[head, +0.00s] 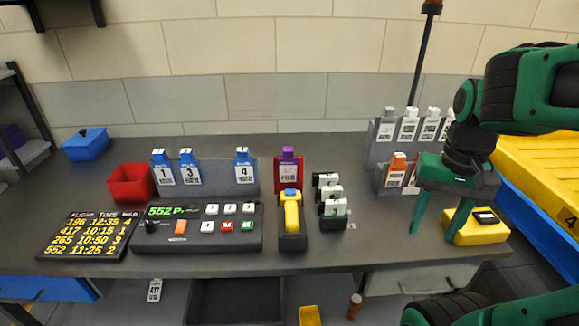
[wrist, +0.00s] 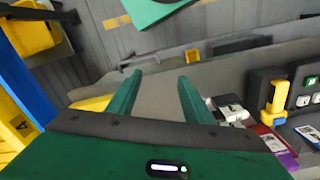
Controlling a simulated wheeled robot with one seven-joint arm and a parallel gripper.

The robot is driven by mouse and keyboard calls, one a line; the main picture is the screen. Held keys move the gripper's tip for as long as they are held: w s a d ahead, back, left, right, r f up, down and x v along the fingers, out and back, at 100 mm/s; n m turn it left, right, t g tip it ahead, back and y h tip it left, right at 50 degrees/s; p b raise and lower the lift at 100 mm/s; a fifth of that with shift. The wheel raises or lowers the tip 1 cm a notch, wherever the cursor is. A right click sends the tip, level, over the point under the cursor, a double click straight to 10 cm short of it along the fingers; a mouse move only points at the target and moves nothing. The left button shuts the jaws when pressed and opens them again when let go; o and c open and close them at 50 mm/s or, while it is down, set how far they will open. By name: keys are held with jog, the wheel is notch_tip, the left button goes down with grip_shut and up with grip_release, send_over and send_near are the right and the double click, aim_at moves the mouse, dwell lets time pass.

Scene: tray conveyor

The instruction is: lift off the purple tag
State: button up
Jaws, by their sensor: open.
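The purple tag (head: 287,173) has a purple top and a white printed label. It stands upright against a dark red holder (head: 299,168) at the middle of the counter, behind the yellow-handled device. In the wrist view the purple tag (wrist: 274,144) shows at the lower right, partly cut by my gripper's body. My green gripper (head: 433,233) is at the right of the counter, far to the right of the tag. Its fingers point down, spread apart with nothing between them, beside a yellow block. The wrist view also shows both fingers (wrist: 159,77) apart and empty.
A yellow-handled device (head: 292,214) and a black rack with white pieces (head: 330,194) stand in front of and right of the tag. Blue tags (head: 188,166) hang at left. An orange tag (head: 397,170) and a yellow block (head: 477,230) are near my gripper.

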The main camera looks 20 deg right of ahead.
jog(key=w+a+r+m, duration=0.2)
jog(key=w+r+m, duration=0.2)
jog(key=w, duration=0.8)
notch_tip(320, 180, up, 4)
jog(key=m, duration=0.9)
send_over(288, 148)
jog(key=shift+s+d+t, duration=0.15)
jog(key=shift+s+t, duration=0.15)
jog(key=shift+t, duration=0.1)
jog(key=shift+f+m, duration=0.25)
jog(key=shift+m, duration=0.05)
jog(key=f, duration=0.5)
jog(key=shift+w+f, duration=0.1)
jog(key=shift+w, duration=0.15)
jog(key=f, duration=0.5)
jog(key=shift+w, duration=0.25)
jog(key=c, duration=1.2)
